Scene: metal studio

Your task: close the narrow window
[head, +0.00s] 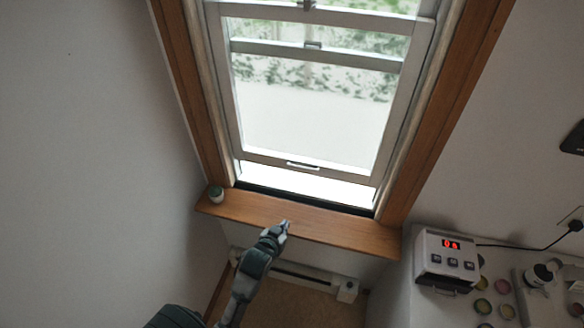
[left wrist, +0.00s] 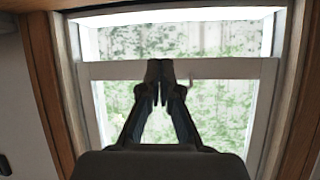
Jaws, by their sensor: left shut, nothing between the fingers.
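The narrow window (head: 312,110) has a pale grey sash in a brown wooden frame. Its bottom rail (head: 300,163) carries a small dark handle (head: 303,165). A bright gap (head: 300,182) shows between that rail and the dark sill track, so the window stands partly open. My left gripper (head: 286,226) is over the wooden sill, lower in the picture than the handle. In the left wrist view its fingers (left wrist: 160,68) are together and empty, overlapping a pale sash rail (left wrist: 225,68); contact cannot be told. My right gripper is not in view.
A small green-topped jar (head: 216,194) stands at the left end of the wooden sill (head: 340,230). A white box with a red display (head: 447,258) and several small round pots stand on the surface at right. A heater (head: 300,275) runs below the sill.

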